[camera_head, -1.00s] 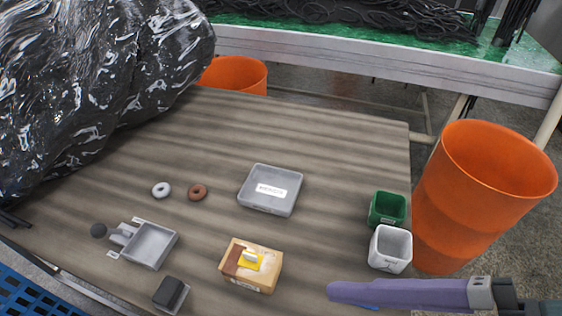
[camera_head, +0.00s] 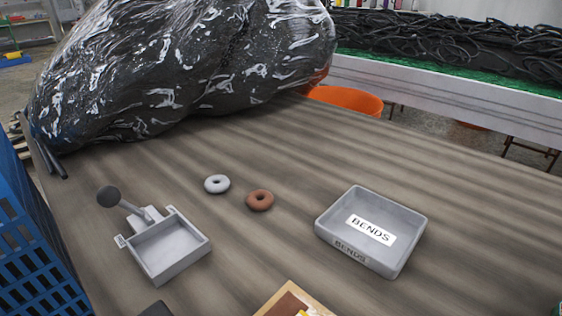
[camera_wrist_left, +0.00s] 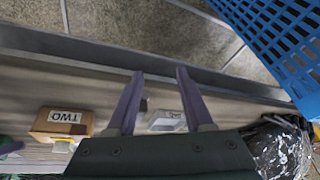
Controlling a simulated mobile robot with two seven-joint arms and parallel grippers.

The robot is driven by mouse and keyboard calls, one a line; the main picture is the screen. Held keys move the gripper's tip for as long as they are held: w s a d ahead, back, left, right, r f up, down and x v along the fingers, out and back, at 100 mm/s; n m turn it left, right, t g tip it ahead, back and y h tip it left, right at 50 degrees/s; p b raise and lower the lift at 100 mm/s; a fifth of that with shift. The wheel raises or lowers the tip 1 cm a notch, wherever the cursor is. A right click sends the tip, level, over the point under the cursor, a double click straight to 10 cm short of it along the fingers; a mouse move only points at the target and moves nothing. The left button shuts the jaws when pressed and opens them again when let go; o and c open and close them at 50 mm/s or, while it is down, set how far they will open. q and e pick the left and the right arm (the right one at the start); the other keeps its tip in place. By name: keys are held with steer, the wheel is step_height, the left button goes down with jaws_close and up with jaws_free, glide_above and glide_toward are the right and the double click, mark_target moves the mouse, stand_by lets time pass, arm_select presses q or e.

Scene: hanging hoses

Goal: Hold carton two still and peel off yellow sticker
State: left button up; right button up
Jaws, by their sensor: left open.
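The carton (camera_head: 290,300) shows only its top corner at the bottom edge of the head view, brown and tan. A bit of the yellow sticker (camera_head: 318,313) shows there, mostly cut off. In the left wrist view the carton (camera_wrist_left: 62,123) stands left of my left gripper, its label reading TWO. My left gripper (camera_wrist_left: 160,72) is open, its purple fingers apart from the carton.
A grey BENDS tray (camera_head: 403,245), a white ring (camera_head: 217,184), a brown ring (camera_head: 260,200) and a grey tray with a ball-ended lever (camera_head: 170,247) sit on the wooden table. A black bag (camera_head: 190,70) covers the back left. A blue crate (camera_head: 25,240) stands at left.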

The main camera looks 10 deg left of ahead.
arm_select(q)
steer(key=w+a+r+t, duration=0.1)
steer(key=w+r+t, duration=0.1)
steer(key=w+r, duration=0.35)
steer(key=w+d+r+m+h, duration=0.3)
steer(key=w+d+m, duration=0.15)
steer(key=d, duration=0.25)
arm_select(e)
steer(key=shift+w, duration=0.1)
steer(key=shift+w+a, duration=0.1)
arm_select(q)
steer(key=s+d+r+m+g+h, duration=0.2)
steer(key=s+d+r+m+g, duration=0.2)
steer(key=d+r+m, duration=0.3)
steer(key=d+m+g, duration=0.1)
steer(key=m, duration=0.1)
steer(key=shift+s+m+h, duration=0.2)
steer(key=shift+m+h, duration=0.15)
steer(key=shift+h, duration=0.05)
arm_select(e)
steer(key=x, duration=0.9)
steer(key=shift+w+a+f, duration=0.1)
steer(key=shift+w+a, duration=0.1)
steer(key=shift+a, duration=0.05)
steer(key=shift+c, duration=0.2)
